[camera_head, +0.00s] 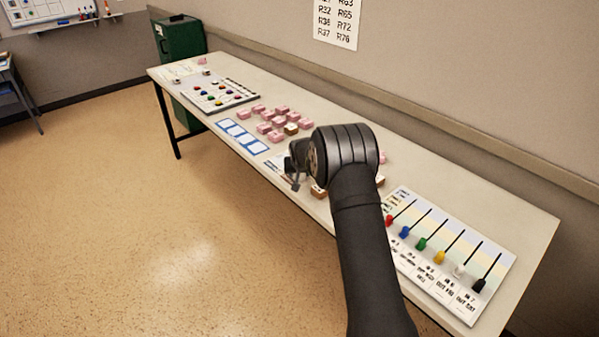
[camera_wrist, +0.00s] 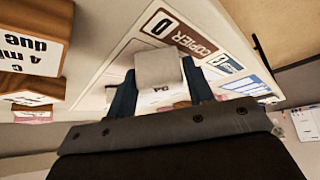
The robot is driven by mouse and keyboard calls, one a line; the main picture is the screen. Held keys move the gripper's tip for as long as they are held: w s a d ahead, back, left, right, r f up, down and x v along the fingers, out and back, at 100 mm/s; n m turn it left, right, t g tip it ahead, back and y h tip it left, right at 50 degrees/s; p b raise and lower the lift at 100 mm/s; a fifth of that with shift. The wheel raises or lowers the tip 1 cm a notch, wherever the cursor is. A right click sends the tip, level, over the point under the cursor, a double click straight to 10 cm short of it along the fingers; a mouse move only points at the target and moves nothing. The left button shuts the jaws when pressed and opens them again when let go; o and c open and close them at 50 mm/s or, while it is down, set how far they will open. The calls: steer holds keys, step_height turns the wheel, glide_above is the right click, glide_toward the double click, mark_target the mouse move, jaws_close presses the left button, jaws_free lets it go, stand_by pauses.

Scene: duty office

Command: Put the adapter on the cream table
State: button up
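My gripper (camera_head: 295,184) is at the front edge of the long cream table (camera_head: 497,198), near its middle, and is partly hidden by my arm in the head view. In the wrist view my gripper (camera_wrist: 160,92) has its two dark blue fingers against the sides of a pale grey block (camera_wrist: 158,68) with lettering on its end, which looks like the adapter. The block shows in front of a card marked "COPIER". Whether it touches the table I cannot tell. The block cannot be made out in the head view.
Several pink blocks (camera_head: 274,136), blue-framed cards (camera_head: 242,136) and a board with coloured pieces (camera_head: 219,95) lie left of my gripper. A slider board (camera_head: 451,251) lies to the right. Wooden-sided labelled blocks (camera_wrist: 33,45) are close beside the gripper.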

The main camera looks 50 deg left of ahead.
steer(key=shift+o, duration=1.4)
steer(key=shift+r, duration=0.25)
steer(key=v, duration=1.2)
steer(key=shift+f, duration=0.15)
steer(key=x, duration=1.2)
steer(key=shift+f, duration=0.1)
steer(key=shift+r, duration=0.2)
